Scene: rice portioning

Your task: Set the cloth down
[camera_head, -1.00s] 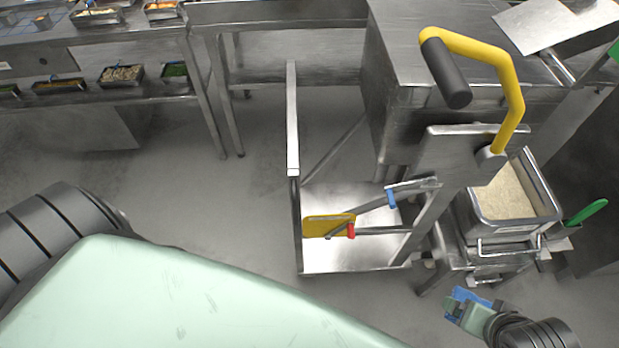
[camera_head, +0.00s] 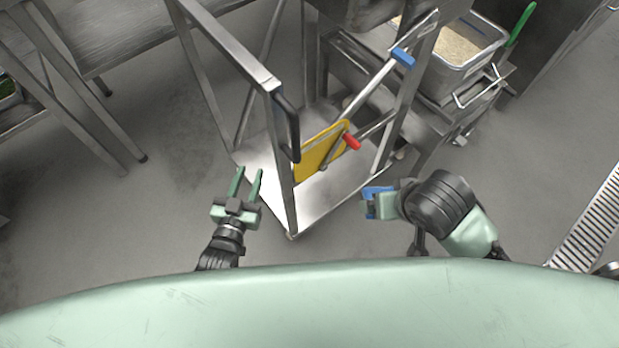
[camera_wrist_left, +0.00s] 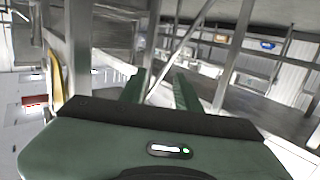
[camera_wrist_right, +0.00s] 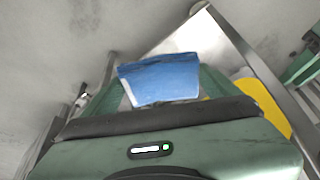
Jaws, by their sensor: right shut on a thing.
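A blue cloth (camera_wrist_right: 160,80) is held between the fingers of my right gripper (camera_head: 374,204), which is shut on it. The cloth (camera_head: 376,192) shows as a small blue patch in the head view, just right of the metal frame's front edge and above the floor. My left gripper (camera_head: 246,180) is open and empty, at the left side of the metal frame. In the left wrist view its two fingers (camera_wrist_left: 158,88) stand apart with nothing between them.
A metal frame cart (camera_head: 270,190) with a yellow panel (camera_head: 322,152), a red handle (camera_head: 351,141) and a blue clip (camera_head: 402,58) stands ahead. A rice bin (camera_head: 462,68) with a green-handled tool (camera_head: 522,24) is at upper right. A floor grate (camera_head: 592,222) lies far right.

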